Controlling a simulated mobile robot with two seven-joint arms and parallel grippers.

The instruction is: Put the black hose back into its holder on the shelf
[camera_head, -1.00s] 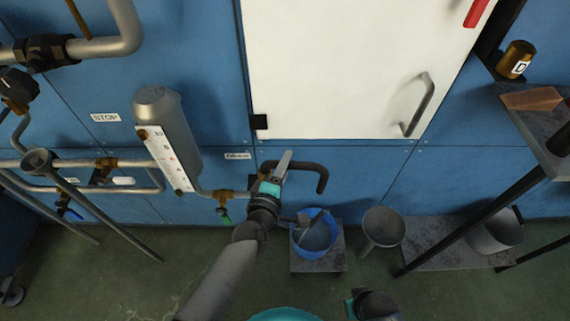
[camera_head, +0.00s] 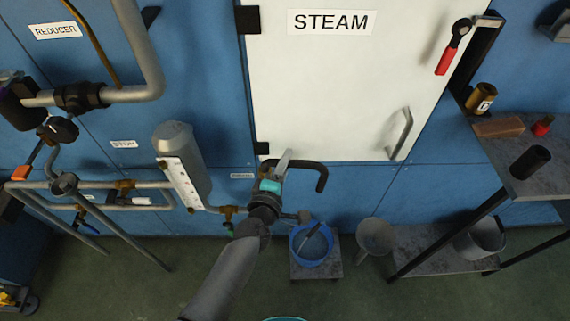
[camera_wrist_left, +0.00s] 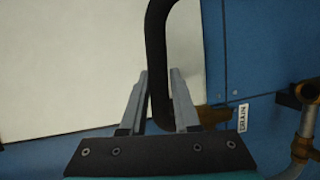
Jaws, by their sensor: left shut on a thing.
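The black hose (camera_head: 306,164) is a short bent tube in front of the lower edge of the white door. My left gripper (camera_head: 282,163) is shut on one end of it, and the other end bends downward free. In the left wrist view the hose (camera_wrist_left: 157,50) stands between the two grey fingers (camera_wrist_left: 160,105) and curves over at the top. A dark upright cylinder (camera_head: 530,162) stands on the shelf (camera_head: 512,170) at the right; I cannot tell whether it is the holder. My right gripper is not in view.
The white STEAM door (camera_head: 330,90) has a handle (camera_head: 400,133) and a red lever (camera_head: 445,60). A bottle (camera_head: 481,98), a brick (camera_head: 498,127) and a red item (camera_head: 543,125) are near the cylinder. A blue bucket (camera_head: 299,252) and a grey funnel (camera_head: 376,236) stand below.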

